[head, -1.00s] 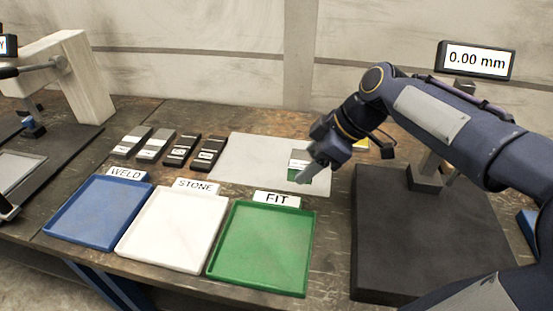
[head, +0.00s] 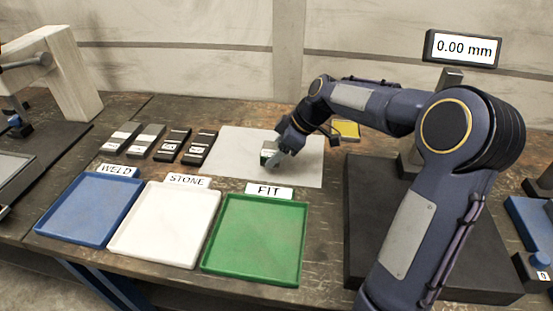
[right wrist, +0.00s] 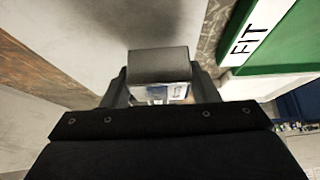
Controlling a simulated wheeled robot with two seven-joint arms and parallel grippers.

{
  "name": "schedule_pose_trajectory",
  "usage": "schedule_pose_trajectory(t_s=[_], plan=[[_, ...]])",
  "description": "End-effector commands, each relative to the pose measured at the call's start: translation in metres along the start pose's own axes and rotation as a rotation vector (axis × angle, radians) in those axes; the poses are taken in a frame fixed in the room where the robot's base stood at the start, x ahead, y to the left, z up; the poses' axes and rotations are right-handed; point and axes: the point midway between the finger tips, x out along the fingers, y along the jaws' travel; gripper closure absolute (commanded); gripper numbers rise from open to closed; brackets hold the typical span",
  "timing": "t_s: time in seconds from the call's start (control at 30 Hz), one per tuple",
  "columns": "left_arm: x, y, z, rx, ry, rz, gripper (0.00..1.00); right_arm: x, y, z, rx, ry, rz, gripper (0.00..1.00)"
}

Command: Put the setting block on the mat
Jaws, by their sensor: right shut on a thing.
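In the right wrist view the block (right wrist: 160,65) sits between the fingers, and the mat (right wrist: 95,40) lies beneath. I cannot tell whether the block touches the mat. The gripper hides part of the block. My left gripper is not in view.
Several dark and grey blocks (head: 172,145) lie left of the mat. Blue (head: 85,212), white (head: 165,228) and green (head: 255,240) trays stand in front. A black base (head: 365,240) with a 0.00 mm display (head: 465,47) is at right. A yellow piece (head: 346,130) lies behind the mat.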

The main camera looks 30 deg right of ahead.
Motion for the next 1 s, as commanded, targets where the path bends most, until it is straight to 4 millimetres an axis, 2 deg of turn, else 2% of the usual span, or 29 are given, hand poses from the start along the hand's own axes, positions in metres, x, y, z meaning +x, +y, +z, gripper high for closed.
schedule_pose_trajectory(t_s=[0.2,0.57,0.6,0.77,1.0], plan=[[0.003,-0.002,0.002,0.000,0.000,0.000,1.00,0.023,0.000,0.015,0.000,0.002,0.001,1.00],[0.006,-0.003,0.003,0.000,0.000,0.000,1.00,0.026,0.000,0.017,-0.001,0.003,0.003,1.00],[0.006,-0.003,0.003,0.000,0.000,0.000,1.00,0.028,0.000,0.018,0.000,0.000,0.000,0.44],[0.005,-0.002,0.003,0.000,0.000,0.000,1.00,0.027,0.000,0.018,0.001,-0.001,0.000,0.24],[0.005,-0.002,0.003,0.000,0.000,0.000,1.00,0.026,0.000,0.018,0.001,0.000,0.000,0.24]])
